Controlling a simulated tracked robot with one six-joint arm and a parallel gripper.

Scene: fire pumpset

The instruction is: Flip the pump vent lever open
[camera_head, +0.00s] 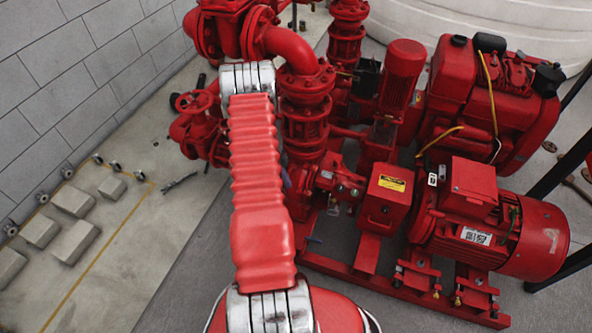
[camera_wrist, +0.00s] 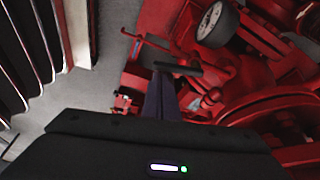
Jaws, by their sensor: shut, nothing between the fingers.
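My gripper (camera_wrist: 161,92) shows in the wrist view as dark fingers reaching up from the black body at the bottom. The fingers are together, with nothing seen between them. Close by their tips is a short black bar (camera_wrist: 180,68) against the red pump parts. It may be the vent lever; I cannot tell for sure, nor whether the fingers touch it. In the head view, my red arm hides the gripper and part of the pump (camera_head: 322,178). I cannot make out the vent lever there.
A round gauge (camera_wrist: 210,20) sits near the fingers among red pipework. In the head view, a red motor (camera_head: 537,240) and an engine (camera_head: 500,105) stand to the right. A red valve handwheel (camera_head: 195,101) is left of my arm.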

